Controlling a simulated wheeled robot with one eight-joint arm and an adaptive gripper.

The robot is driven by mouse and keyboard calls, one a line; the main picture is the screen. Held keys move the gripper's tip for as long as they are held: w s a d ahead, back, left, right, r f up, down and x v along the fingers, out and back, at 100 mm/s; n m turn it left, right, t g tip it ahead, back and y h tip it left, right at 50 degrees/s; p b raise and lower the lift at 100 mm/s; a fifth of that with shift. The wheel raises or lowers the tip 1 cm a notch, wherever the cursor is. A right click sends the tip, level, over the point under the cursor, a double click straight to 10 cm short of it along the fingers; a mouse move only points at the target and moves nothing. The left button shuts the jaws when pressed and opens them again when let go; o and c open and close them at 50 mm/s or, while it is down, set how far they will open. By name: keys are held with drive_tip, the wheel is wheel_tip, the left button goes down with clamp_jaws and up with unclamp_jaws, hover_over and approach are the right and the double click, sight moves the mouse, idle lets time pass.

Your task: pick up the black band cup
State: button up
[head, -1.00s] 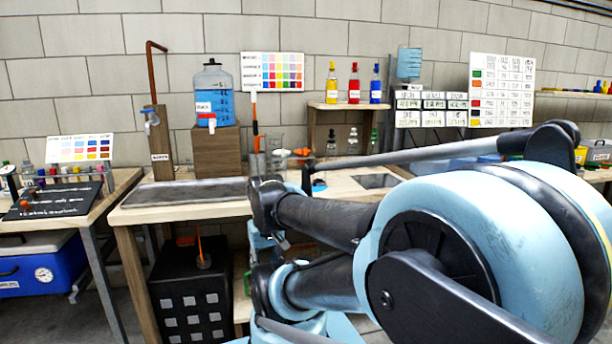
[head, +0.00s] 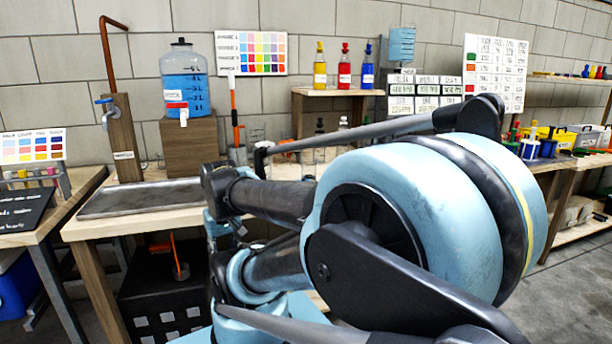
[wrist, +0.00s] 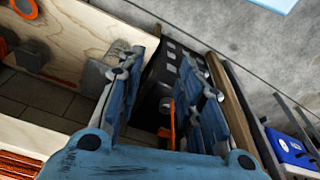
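I cannot make out a cup with a black band for certain in either view. Clear and grey vessels (head: 256,134) stand on the workbench behind my arm, partly hidden and too small to tell bands on. My gripper (wrist: 166,88) shows in the wrist view with its two blue fingers apart and nothing held between them. It points down past the bench, with the black crate below and beyond the fingers. In the head view my arm covers much of the bench top, and my gripper's fingers cannot be made out.
The wooden workbench (head: 95,229) carries a metal tray (head: 140,199). A blue-filled water jug (head: 187,84) stands on a wooden block behind it. Yellow, red and blue bottles (head: 344,67) stand on a small shelf. The black crate (head: 166,300) is under the bench. Open floor (head: 572,275) lies at the right.

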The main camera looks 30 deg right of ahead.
drive_tip(key=o, duration=0.4)
drive_tip(key=shift+s+r, duration=0.25)
drive_tip(key=shift+r, duration=0.05)
drive_tip(key=o, duration=0.3)
drive_tip(key=w+d+r+m, duration=0.2)
drive_tip(key=w+r, duration=0.1)
drive_tip(key=r, duration=0.1)
drive_tip(key=w+d+r+m, duration=0.2)
drive_tip(key=r, duration=0.2)
drive_tip(key=w+d+r+m, duration=0.1)
drive_tip(key=w+d+r, duration=0.1)
drive_tip(key=w+r, duration=0.1)
drive_tip(key=shift+w+d+r+m+g, duration=0.1)
drive_tip(key=shift+w+r+m+g, duration=0.1)
drive_tip(key=shift+r, duration=0.2)
drive_tip(key=shift+w+d+r+m+g, duration=0.1)
drive_tip(key=shift+w+r+m, duration=0.1)
drive_tip(key=shift+r, duration=0.15)
drive_tip(key=shift+o, duration=0.2)
wheel_tip(320, 180, up, 16)
drive_tip(key=m+g, duration=0.2)
drive_tip(key=m, duration=1.3)
hover_over(309, 163)
drive_tip(key=w+d, duration=0.1)
drive_tip(key=w, duration=0.1)
drive_tip(key=f, duration=1.6)
drive_tip(key=shift+w+d+f, duration=0.2)
drive_tip(key=shift+w+d, duration=0.05)
drive_tip(key=shift+w, duration=0.05)
